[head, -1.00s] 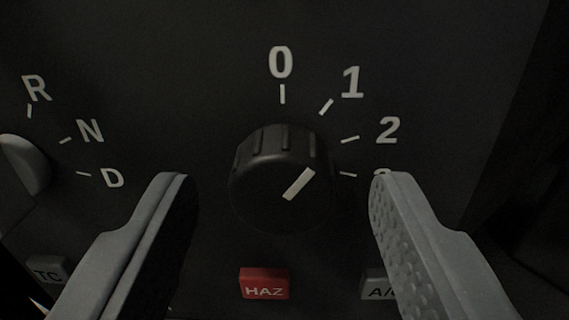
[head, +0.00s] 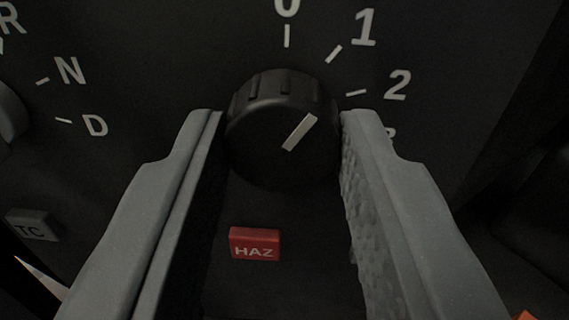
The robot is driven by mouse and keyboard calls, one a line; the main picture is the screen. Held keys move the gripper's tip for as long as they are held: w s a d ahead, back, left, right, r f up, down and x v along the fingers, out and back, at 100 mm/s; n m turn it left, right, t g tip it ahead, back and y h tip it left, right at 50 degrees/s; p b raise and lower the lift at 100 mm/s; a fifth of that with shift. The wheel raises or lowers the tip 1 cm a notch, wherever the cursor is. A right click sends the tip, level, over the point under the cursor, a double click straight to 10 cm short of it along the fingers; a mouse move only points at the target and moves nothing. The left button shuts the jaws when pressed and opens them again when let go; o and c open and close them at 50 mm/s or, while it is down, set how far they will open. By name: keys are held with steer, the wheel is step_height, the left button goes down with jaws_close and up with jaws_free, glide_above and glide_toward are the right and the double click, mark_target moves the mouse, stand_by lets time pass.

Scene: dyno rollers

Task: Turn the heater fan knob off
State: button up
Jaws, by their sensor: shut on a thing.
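The heater fan knob (head: 270,150) is a round, black, ribbed dial in the middle of the head view. Its white pointer line slants up to the right, toward the mark for 1. The marks 0, 1 and 2 arc above and to the right of it, and a further number is mostly hidden behind the right finger. My gripper (head: 282,125) has one grey finger on each side of the knob and is shut on it. The fingertips reach its left and right sides.
A red HAZ button (head: 254,244) sits just below the knob, between the fingers. A grey TC button (head: 32,226) is at the lower left. Part of another knob (head: 10,112), with R, N and D marks, shows at the left edge. The dark panel (head: 160,60) is otherwise bare above.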

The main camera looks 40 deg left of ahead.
steer(key=n, duration=0.3)
steer(key=shift+b, duration=0.3)
steer(key=shift+r+n+b, duration=0.1)
steer(key=shift+n+b, duration=0.45)
steer(key=shift+n, duration=1.05)
steer(key=shift+a, duration=0.1)
steer(key=o, duration=1)
steer(key=p+v, duration=0.3)
steer(key=v, duration=1.1)
steer(key=shift+w+r, duration=0.1)
steer(key=shift+r, duration=0.05)
